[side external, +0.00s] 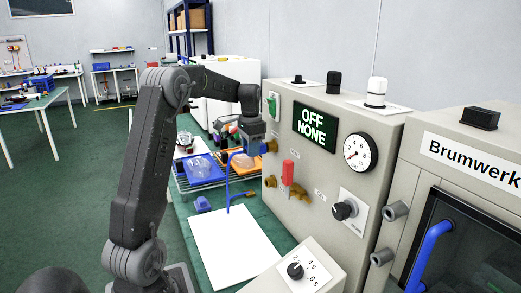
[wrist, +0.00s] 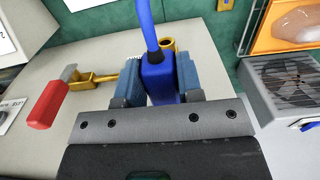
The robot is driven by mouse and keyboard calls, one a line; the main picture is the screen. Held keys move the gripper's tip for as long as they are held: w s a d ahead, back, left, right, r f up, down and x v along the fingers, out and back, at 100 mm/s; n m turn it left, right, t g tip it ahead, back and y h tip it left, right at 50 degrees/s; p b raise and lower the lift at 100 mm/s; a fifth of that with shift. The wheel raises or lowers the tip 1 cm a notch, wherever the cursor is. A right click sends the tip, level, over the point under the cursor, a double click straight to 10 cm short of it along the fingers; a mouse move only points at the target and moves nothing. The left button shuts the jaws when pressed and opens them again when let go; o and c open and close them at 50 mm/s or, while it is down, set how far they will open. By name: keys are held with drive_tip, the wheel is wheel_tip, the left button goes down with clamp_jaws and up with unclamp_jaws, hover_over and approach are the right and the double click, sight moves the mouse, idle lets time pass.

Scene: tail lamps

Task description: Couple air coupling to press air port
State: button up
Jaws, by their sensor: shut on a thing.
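My gripper (wrist: 158,82) is shut on the blue air coupling (wrist: 160,85), which sits between its two blue-grey jaws. A blue hose (wrist: 147,25) runs from the coupling; in the side view the hose (side external: 228,185) hangs down toward the bench. In the side view my gripper (side external: 247,143) is close to the beige press panel, beside a brass port (side external: 271,146). In the wrist view a brass ring-shaped fitting (wrist: 168,44) shows just behind the coupling, partly hidden by it. I cannot tell whether coupling and port touch.
A red-handled valve (side external: 288,172) with brass fittings is below the port on the panel. The display (side external: 316,123) reads OFF NONE; a gauge (side external: 360,152) is to its right. A wire rack with blue (side external: 200,167) and orange trays stands behind. A white sheet (side external: 235,245) lies on the bench.

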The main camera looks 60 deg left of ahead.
drive_tip(key=shift+w, duration=0.15)
drive_tip(key=o, duration=1.1)
wheel_tip(320, 180, up, 14)
drive_tip(key=shift+f, duration=0.1)
